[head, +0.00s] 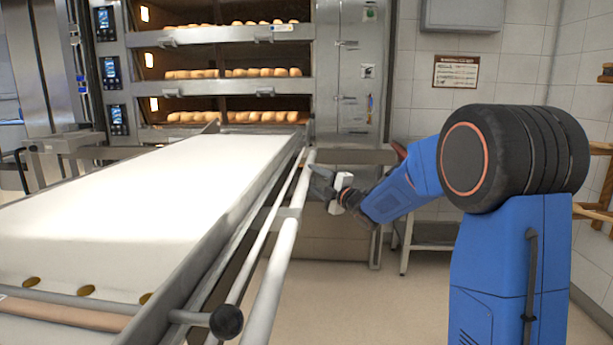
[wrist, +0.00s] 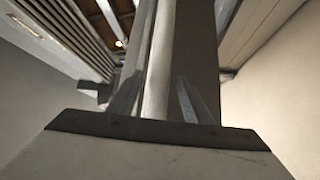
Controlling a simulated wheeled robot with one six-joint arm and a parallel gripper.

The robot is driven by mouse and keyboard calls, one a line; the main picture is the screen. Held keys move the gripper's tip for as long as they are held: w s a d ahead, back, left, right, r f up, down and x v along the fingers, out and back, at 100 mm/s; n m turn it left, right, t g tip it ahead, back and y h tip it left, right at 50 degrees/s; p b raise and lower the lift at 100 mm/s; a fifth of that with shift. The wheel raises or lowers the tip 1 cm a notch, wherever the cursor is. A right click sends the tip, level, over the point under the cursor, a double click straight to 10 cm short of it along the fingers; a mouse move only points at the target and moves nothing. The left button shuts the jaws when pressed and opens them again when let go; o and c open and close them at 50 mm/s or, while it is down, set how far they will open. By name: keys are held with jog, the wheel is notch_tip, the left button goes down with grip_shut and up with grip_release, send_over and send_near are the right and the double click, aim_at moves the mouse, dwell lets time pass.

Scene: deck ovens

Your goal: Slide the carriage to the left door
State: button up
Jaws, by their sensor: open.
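The carriage is a long loader with a white belt (head: 150,185) and steel sides. It stands in front of the deck oven (head: 225,88), its far end close to the oven face. A round steel rail (head: 278,255) runs along its right side, with a thinner bar beside it. My gripper (head: 318,183) is at the far part of this rail, on its right side. In the wrist view my open gripper (wrist: 157,105) has a pale bar (wrist: 159,70) running between its two fingers. I cannot tell whether the fingers touch it. No door is clearly marked as the left one.
Bread loaves (head: 265,72) lie on several oven decks. A steel cabinet (head: 354,85) adjoins the oven's right side, and a steel panel (head: 48,60) stands at the left. A low bench (head: 425,240) is behind my arm. Floor (head: 335,300) is free right of the carriage.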

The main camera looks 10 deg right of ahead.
jog(key=shift+x, duration=1.85)
jog(key=shift+a, duration=0.1)
grip_shut()
